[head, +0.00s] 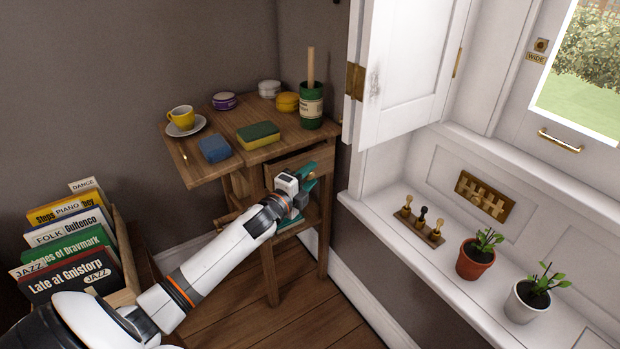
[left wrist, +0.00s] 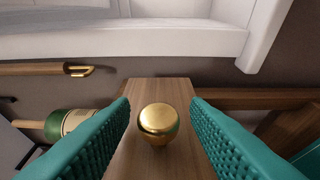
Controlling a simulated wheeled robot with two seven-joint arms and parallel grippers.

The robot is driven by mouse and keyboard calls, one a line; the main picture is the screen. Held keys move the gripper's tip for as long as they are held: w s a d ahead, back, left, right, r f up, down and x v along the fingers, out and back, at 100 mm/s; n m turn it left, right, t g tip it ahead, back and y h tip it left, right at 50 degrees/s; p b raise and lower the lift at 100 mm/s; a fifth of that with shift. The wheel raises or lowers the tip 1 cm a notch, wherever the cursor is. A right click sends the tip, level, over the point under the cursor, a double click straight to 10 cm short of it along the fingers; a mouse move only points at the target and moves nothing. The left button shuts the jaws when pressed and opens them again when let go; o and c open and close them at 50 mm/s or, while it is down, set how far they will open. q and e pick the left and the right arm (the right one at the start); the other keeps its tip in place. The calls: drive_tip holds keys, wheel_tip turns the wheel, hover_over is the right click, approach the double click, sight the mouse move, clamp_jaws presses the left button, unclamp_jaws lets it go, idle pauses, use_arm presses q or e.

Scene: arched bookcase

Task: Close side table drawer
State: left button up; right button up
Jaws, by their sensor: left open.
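The wooden side table (head: 200,165) stands in the corner. Its drawer (head: 292,168) is under the top and appears pulled partly out, with a dark gap showing above its front. My left gripper (head: 308,184) is in front of the drawer, its teal fingers apart. In the left wrist view, the round gold knob (left wrist: 158,120) on the wooden drawer front (left wrist: 155,90) lies between the open fingers, with a gap on each side. In the head view the gripper hides the knob. My right gripper is in neither view.
On the table are a yellow cup (head: 181,116) on a saucer, a blue sponge (head: 214,149), a yellow-green sponge (head: 258,135), a green pot (head: 311,106) and small round containers. A white windowsill (head: 400,240) with plants is at right, a record crate (head: 125,255) at left.

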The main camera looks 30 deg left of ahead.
use_arm(q)
drive_tip(key=shift+w, duration=0.4)
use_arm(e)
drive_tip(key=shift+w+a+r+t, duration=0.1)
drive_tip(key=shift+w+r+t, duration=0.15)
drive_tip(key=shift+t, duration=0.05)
use_arm(q)
drive_tip(key=shift+c, duration=0.3)
